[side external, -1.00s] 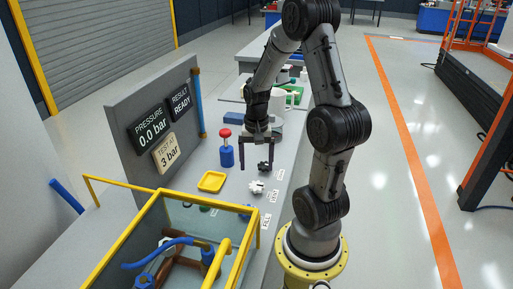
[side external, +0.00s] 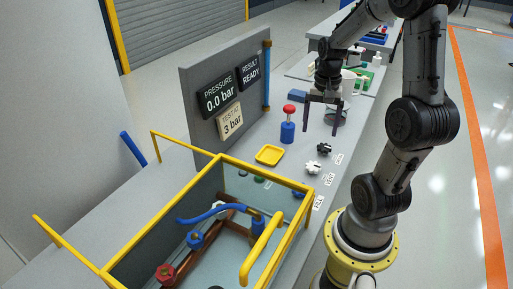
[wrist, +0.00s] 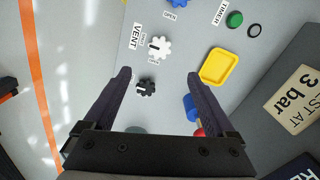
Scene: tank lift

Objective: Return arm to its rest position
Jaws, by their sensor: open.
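My gripper (side external: 320,132) is open and empty, with its fingers pointing down above the grey bench. In the side view it hangs beyond a black knob (side external: 324,149) and right of a red-topped blue plunger (side external: 288,125). In the wrist view, the open fingers (wrist: 159,73) spread either side of the black knob (wrist: 146,88), apart from it. A white knob (side external: 313,167) sits nearer the side camera; it also shows in the wrist view (wrist: 160,46) beside a VENT label. My arm is bent above the bench's right side.
A yellow tray (side external: 269,155) lies on the bench. A yellow-framed clear tank (side external: 219,158) with pipes and valves stands in front. A grey panel (side external: 190,95) reads 0.0 bar, READY and TEST AT 3 bar. Open floor with an orange line (side external: 480,180) lies right.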

